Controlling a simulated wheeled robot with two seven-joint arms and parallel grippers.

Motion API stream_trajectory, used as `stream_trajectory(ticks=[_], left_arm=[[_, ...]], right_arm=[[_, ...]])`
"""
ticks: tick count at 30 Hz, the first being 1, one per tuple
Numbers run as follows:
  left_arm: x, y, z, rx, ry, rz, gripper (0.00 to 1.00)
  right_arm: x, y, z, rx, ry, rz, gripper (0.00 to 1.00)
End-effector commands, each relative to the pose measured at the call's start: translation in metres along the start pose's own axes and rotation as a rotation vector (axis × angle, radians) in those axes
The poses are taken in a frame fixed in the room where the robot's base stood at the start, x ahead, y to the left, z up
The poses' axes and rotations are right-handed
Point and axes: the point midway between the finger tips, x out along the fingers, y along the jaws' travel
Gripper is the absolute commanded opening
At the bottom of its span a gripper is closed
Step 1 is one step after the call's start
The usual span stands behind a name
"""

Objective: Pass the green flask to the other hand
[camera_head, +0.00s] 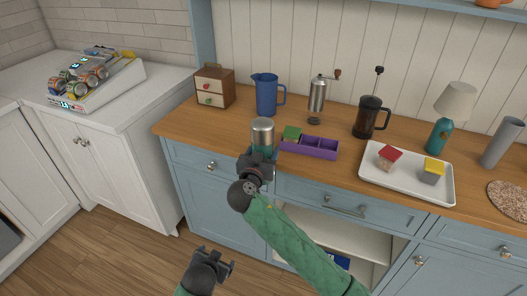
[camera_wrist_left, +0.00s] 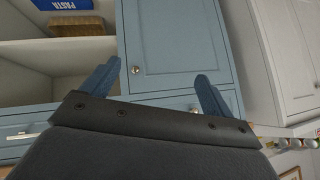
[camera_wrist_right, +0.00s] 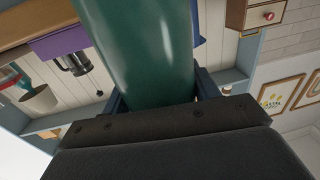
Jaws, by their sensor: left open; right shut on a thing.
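The green flask (camera_head: 262,150) has a silver top and stands roughly upright in my right gripper (camera_head: 258,162), at the front edge of the wooden counter. In the right wrist view the flask (camera_wrist_right: 145,50) fills the space between the fingers, which are shut on it. I cannot tell whether its base touches anything, as the gripper hides its lower part. My left gripper (camera_head: 222,266) is open and empty, lower and to the left, over the floor. In the left wrist view its fingers (camera_wrist_left: 158,88) are spread with nothing between them.
On the counter, a purple tray (camera_head: 315,152) with a green-topped block lies just right of the flask. A blue pitcher (camera_head: 266,95), a grinder (camera_head: 317,98), a French press (camera_head: 368,118) and a white tray (camera_head: 395,188) stand around. Blue cabinets (camera_head: 215,190) are below; the floor at left is clear.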

Motion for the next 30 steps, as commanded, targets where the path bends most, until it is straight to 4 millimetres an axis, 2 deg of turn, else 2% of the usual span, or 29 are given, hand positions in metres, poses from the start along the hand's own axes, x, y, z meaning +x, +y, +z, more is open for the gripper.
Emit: stream_trajectory(ticks=[1,3,9,15,21,30], left_arm=[[-0.007,0.011,0.02,-0.034,-0.06,0.027,0.87],[-0.018,0.024,0.046,-0.077,-0.143,0.065,0.87],[-0.055,0.06,0.111,-0.183,-0.368,0.168,0.87],[-0.088,0.085,0.153,-0.251,-0.527,0.243,0.87],[-0.104,0.095,0.168,-0.277,-0.593,0.274,0.87],[-0.105,0.096,0.169,-0.278,-0.598,0.276,0.87]], right_arm=[[0.0,0.0,-0.001,0.0,0.001,0.0,0.27],[0.0,0.0,-0.001,0.001,0.001,0.0,0.27],[0.0,0.0,-0.001,0.0,0.001,0.0,0.27],[0.0,0.0,-0.001,0.001,0.001,0.0,0.27],[0.0,0.0,-0.001,0.001,0.001,0.0,0.27],[0.0,0.0,-0.001,0.0,0.001,0.0,0.27]])
